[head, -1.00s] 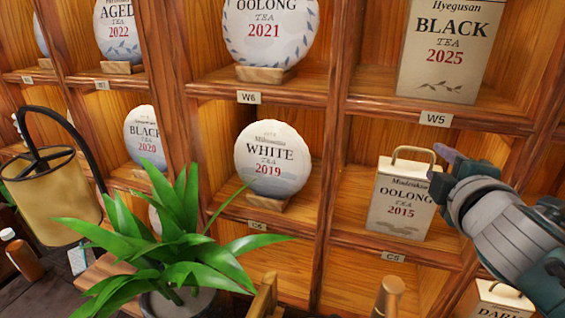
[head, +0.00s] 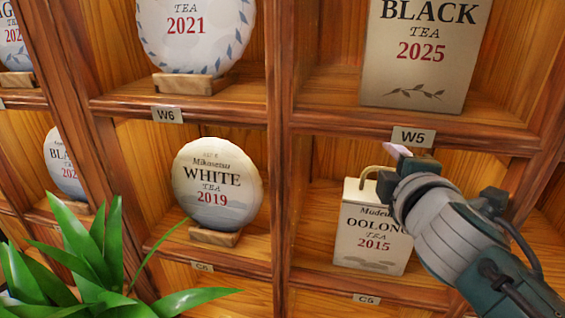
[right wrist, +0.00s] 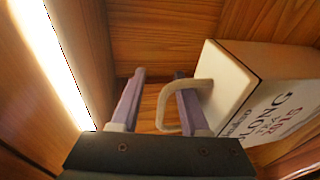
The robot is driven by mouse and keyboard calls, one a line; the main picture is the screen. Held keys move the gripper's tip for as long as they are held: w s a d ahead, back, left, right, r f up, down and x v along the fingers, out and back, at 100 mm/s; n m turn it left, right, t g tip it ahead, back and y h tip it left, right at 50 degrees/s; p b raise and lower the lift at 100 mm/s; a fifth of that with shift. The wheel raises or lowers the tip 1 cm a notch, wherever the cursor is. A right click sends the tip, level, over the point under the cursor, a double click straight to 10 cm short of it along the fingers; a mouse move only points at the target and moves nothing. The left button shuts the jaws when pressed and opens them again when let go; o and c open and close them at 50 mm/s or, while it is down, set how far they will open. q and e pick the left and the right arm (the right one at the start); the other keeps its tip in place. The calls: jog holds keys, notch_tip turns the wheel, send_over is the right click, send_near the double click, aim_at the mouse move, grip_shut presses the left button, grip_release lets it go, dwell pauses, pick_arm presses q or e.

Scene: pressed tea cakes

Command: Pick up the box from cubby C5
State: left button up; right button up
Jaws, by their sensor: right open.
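The box (head: 376,228) is cream, printed "OOLONG TEA 2015", with a loop handle (head: 372,175) on top. It stands upright in the cubby labelled C5 (head: 367,299). My right gripper (head: 400,154) is at the box's top and hides its upper right part in the head view. In the right wrist view my right gripper (right wrist: 160,76) is open, and the box (right wrist: 228,88) lies to its right. The handle (right wrist: 165,108) reaches partly between the fingers and overlaps the right finger; I cannot tell whether they touch. My left gripper is not in view.
The shelf edge with the W5 label (head: 414,137) runs just above my right gripper. A black tea box (head: 425,55) stands above it. The white tea cake (head: 217,188) stands in the left cubby. A plant (head: 85,255) fills the lower left.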

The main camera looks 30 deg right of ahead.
jog(key=shift+s+a, duration=0.1)
grip_shut()
dwell(1.3)
